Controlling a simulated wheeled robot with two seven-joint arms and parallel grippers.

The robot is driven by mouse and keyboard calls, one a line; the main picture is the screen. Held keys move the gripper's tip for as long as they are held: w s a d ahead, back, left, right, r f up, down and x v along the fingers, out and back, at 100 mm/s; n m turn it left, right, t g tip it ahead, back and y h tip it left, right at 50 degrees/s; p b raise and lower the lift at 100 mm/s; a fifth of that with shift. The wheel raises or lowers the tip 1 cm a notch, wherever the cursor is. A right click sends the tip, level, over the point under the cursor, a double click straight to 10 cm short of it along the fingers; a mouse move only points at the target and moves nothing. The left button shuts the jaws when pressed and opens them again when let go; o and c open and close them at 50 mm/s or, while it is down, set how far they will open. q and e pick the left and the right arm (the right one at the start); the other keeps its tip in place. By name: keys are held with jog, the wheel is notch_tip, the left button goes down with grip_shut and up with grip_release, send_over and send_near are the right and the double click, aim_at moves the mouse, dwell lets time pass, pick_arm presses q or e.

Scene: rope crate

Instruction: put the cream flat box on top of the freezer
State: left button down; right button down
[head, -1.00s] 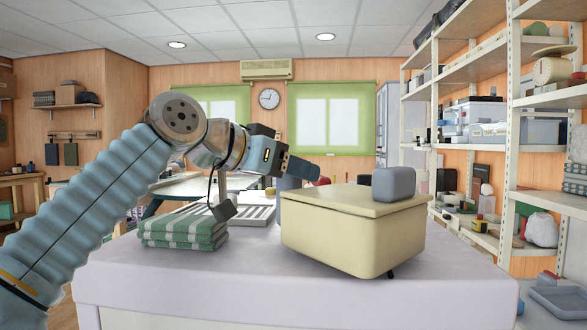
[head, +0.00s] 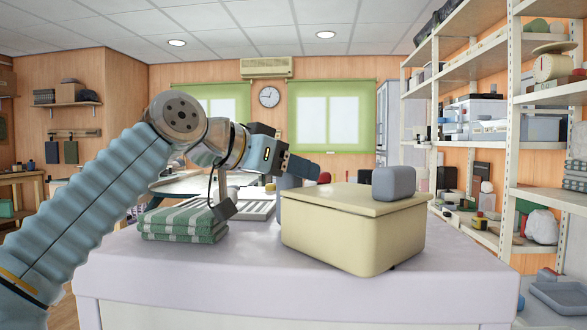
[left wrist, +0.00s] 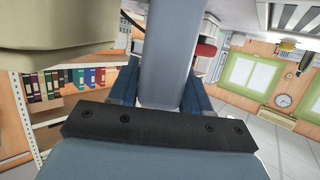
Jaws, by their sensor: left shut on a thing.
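A cream box (head: 345,239) with a lid stands on a pale lavender-topped white surface (head: 180,275); I cannot tell if this is the freezer. A grey rounded block (head: 394,183) sits on the lid. My left gripper (head: 303,167) is behind and left of the box, near its back left corner. In the left wrist view my gripper (left wrist: 165,95) is shut on a grey-blue thing (left wrist: 168,50). This thing shows partly in the head view (head: 289,183). A cream thing (left wrist: 55,22), likely the same box, is close beside the gripper. My right gripper is not in view.
A folded green-striped cloth (head: 183,222) lies left of the box. A slatted white item (head: 257,208) is behind it. Tall white shelving (head: 512,130) full of goods stands on the right. The front of the lavender surface is clear.

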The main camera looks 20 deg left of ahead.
pick_arm(q)
jog(key=shift+c, duration=2.1)
grip_release()
jog(key=shift+f, duration=0.15)
jog(key=v, duration=1.4)
jog(key=shift+w, duration=0.1)
